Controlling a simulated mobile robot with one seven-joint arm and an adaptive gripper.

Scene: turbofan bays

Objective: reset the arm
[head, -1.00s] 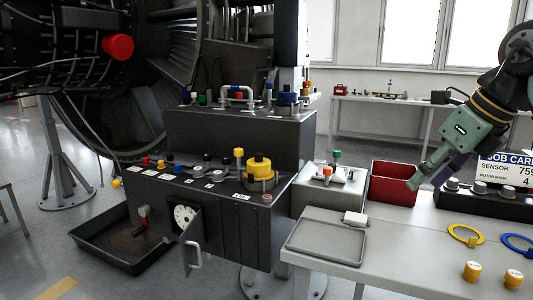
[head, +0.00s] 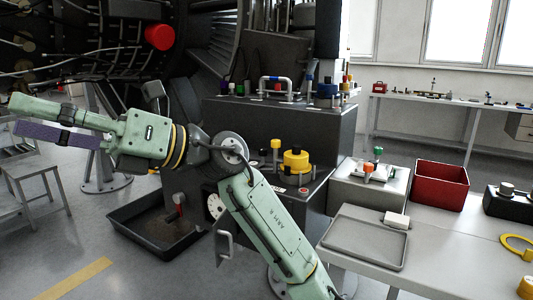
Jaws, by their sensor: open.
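My gripper (head: 38,120) is at the far left of the head view, at the end of my green arm. The arm rises from the bottom middle and bends left across the front of the dark control console (head: 255,135). The two fingers, one green and one purple, point left and stand apart with nothing visible between them. The gripper appears to be in free air, left of the console. My arm hides part of the console's front panel and some of its knobs.
A black drip tray (head: 130,245) lies on the floor below the arm. A grey stool (head: 35,180) stands at left. The workbench on the right holds a grey tray (head: 345,245), a red bin (head: 440,187) and a yellow ring (head: 515,244). The engine (head: 90,50) fills the back left.

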